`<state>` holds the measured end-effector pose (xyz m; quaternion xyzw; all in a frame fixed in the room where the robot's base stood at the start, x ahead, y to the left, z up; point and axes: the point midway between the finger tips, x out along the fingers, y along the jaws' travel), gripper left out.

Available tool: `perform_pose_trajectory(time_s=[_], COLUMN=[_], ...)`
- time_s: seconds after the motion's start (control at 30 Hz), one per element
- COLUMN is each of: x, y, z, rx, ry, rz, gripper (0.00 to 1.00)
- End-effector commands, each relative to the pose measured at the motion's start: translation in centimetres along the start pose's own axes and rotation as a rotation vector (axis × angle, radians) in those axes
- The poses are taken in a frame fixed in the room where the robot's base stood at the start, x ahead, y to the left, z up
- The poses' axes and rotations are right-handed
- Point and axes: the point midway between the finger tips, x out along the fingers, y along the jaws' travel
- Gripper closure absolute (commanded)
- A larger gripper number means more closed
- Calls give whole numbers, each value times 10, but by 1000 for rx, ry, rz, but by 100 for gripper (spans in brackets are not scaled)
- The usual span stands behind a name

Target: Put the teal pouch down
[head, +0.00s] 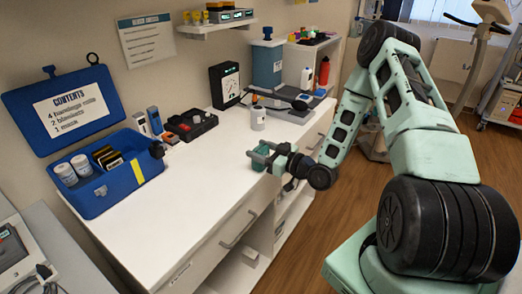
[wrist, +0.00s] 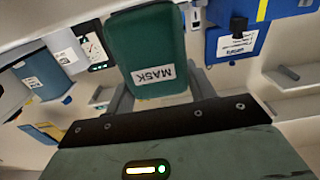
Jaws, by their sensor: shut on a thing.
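The teal pouch (head: 260,156) is held in my gripper (head: 268,158) near the front edge of the white counter. The wrist view shows the pouch (wrist: 146,50) upside down with a white "MASK" label, between the two grey fingers of my gripper (wrist: 160,92). I cannot tell whether its underside touches the counter. An open blue case (head: 105,192) stands at the left of the counter. Its raised lid (head: 68,115) has a contents list that names bandage rolls, blisters and a mask. White rolls (head: 75,170) and dark yellow-marked packs (head: 107,157) sit inside.
A black tray (head: 190,125) and small boxes (head: 147,121) stand right of the case. The counter's middle (head: 190,185) is clear.

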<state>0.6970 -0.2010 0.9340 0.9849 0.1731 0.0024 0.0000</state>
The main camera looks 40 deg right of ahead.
Motion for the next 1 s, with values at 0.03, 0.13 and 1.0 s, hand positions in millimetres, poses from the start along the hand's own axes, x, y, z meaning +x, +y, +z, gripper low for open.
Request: perform_pose_trajectory(time_s=[0.03, 0.13, 1.0], x=[0, 0, -76], y=[0, 0, 1], z=[1, 5, 4], rx=[0, 0, 1], ry=[0, 0, -4], rz=[0, 0, 4], gripper=[70, 70, 24])
